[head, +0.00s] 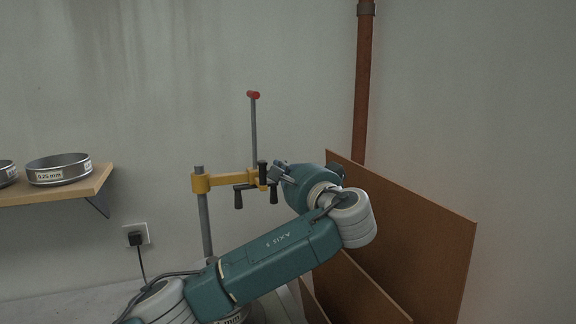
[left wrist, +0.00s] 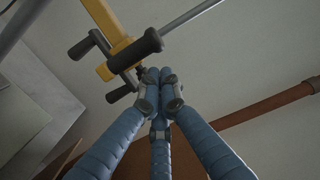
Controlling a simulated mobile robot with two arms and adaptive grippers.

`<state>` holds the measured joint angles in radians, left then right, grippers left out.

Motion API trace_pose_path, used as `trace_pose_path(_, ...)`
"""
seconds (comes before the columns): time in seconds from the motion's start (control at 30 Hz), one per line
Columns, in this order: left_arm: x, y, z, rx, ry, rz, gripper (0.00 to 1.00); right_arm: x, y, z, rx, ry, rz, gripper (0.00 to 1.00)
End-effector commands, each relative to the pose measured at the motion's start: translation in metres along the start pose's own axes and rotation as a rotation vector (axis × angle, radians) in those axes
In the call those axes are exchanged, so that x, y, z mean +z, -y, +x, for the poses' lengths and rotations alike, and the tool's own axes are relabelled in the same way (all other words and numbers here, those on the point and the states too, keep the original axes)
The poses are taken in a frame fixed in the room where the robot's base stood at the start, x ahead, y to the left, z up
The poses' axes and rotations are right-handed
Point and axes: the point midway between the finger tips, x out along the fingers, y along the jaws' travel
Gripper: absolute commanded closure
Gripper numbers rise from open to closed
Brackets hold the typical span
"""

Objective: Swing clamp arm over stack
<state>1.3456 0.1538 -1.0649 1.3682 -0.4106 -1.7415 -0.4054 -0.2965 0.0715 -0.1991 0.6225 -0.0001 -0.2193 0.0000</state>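The clamp arm (head: 228,181) is a yellow bar on a grey upright post (head: 205,225). Its right end carries black handles (head: 240,196) and a tall thin rod with a red tip (head: 253,95). The bar (left wrist: 112,25) and a black handle (left wrist: 135,49) also show in the left wrist view. My left gripper (head: 281,172) is at the bar's right end. In the left wrist view its three blue fingers (left wrist: 159,84) meet at the tips, just beside the handle, with nothing visible between them. Of the stack, only a labelled edge (head: 236,317) shows below my left arm; the rest is hidden.
A wooden shelf (head: 60,189) at left holds round metal sieves (head: 58,169). A plug with a cable sits in a wall outlet (head: 136,236). Brown boards (head: 420,225) lean at right behind my arm. A rusty pipe (head: 362,80) runs up the wall.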

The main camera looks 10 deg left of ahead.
Motion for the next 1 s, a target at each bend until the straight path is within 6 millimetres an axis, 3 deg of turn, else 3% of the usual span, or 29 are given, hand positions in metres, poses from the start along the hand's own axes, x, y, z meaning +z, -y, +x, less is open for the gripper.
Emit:
trace_pose_path(0.3, 0.017, 0.0, -0.013, 0.0, 0.001, 0.001, 1.0, 0.008, -0.007, -0.009, 0.007, 0.013, -0.004, 0.24)
trace_pose_path(1.0, 0.019, -0.001, -0.014, 0.0, -0.087, 0.0, 1.0, 0.005, -0.008, -0.006, 0.009, 0.008, -0.005, 0.24)
